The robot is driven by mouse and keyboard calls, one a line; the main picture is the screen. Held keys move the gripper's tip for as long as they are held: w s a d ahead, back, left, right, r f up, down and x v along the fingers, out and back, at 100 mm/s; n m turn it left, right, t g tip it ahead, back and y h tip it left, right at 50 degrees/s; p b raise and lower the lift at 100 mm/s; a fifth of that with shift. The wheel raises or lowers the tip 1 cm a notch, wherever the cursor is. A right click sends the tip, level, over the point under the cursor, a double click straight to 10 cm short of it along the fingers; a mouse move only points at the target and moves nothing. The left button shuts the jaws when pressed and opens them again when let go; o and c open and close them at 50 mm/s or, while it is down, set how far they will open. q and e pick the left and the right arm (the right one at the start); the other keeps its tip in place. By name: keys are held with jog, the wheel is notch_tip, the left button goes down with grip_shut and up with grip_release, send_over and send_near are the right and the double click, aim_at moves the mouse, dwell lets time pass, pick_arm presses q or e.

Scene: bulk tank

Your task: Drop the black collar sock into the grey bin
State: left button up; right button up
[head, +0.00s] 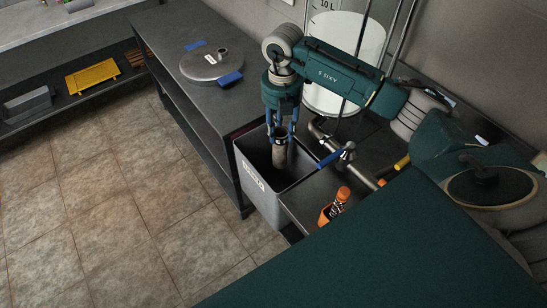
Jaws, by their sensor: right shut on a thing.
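The black collar sock (279,156) hangs upright below my right gripper (281,134), whose fingers are shut on its top end. It looks like a dark collar with a greyish tube below. The grey bin (261,199) stands open beside the dark bench, with pale lettering on its front face. The sock is over the bin's dark opening; I cannot tell how far its lower end reaches below the rim. My left gripper is not in view.
A round metal lid (212,64) with blue pieces by it lies on the bench. A blue-handled valve (334,156) on a metal pipe is close right of the gripper. An orange holder with a bottle (335,206) is in front. Tiled floor (110,200) at left is clear.

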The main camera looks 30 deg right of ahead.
jog(key=o, duration=1.2)
jog(key=shift+r, duration=0.1)
notch_tip(320, 180, up, 12)
jog(key=shift+f, duration=0.1)
